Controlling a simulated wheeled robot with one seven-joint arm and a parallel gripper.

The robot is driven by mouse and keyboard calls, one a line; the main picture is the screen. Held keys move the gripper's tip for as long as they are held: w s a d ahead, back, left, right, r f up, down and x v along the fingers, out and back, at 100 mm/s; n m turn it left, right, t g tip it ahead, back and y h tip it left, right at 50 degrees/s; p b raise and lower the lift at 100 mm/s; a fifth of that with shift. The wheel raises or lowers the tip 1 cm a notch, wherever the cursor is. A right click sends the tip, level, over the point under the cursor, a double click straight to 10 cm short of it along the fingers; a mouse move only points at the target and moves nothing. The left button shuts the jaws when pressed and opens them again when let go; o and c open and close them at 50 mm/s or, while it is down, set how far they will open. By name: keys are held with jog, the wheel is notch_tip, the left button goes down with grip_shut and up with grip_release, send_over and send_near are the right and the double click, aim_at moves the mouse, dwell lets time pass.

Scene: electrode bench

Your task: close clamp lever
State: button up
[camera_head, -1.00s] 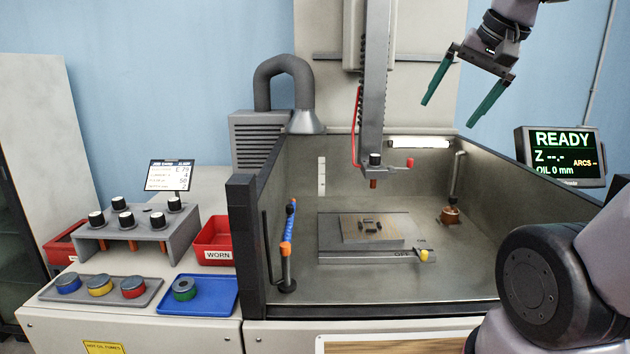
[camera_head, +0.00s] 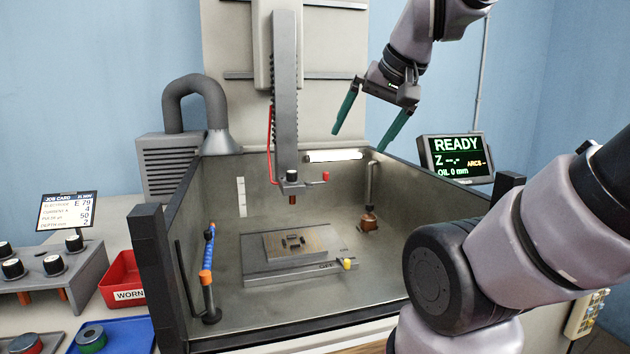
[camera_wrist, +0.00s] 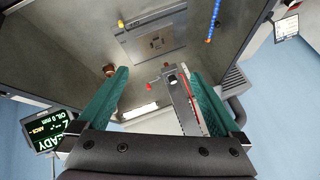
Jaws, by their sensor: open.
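A clamp head (camera_head: 291,184) sits at the foot of the vertical grey machine column, with a short copper-coloured piece below it. A small lever with a red knob (camera_head: 326,176) sticks out to its right; I take this as the clamp lever. The red knob also shows in the wrist view (camera_wrist: 150,85), between my fingers. My gripper (camera_head: 358,141) has two green fingers, spread and empty. In the head view it hangs above and right of the red knob, apart from it. In the wrist view the gripper (camera_wrist: 158,73) frames the column and knob.
The grey tank (camera_head: 165,250) surrounds a plate-topped block (camera_head: 290,270) with a yellow-knobbed switch (camera_head: 348,264). A blue-orange hose (camera_head: 208,250) and a copper-coloured fitting (camera_head: 369,222) stand inside. A READY screen (camera_head: 456,158) is right; a red WORN bin (camera_head: 122,280) is left.

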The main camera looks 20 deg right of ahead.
dwell(0.3)
jog(key=shift+w+r, duration=0.15)
jog(key=c, duration=0.7)
jog(key=w+d+r+n+g+h, duration=0.15)
jog(key=w+n, duration=0.25)
jog(key=w, duration=0.7)
jog(key=w+r+n+g, duration=0.2)
jog(key=w+n+g, duration=0.15)
jog(key=w, duration=0.85)
jog(key=w+d+f+n+g, duration=0.15)
jog(key=w+f+n, duration=0.3)
jog(key=w, duration=0.65)
jog(key=w+d+f+n, duration=0.1)
jog(key=w+d+f, duration=0.2)
jog(key=w+f, duration=0.4)
jog(key=shift+g+h, duration=0.25)
jog(key=shift+g, duration=0.1)
notch_tip(320, 180, down, 11)
jog(key=shift+s+r, duration=0.1)
jog(key=shift+s, duration=0.05)
grip_shut()
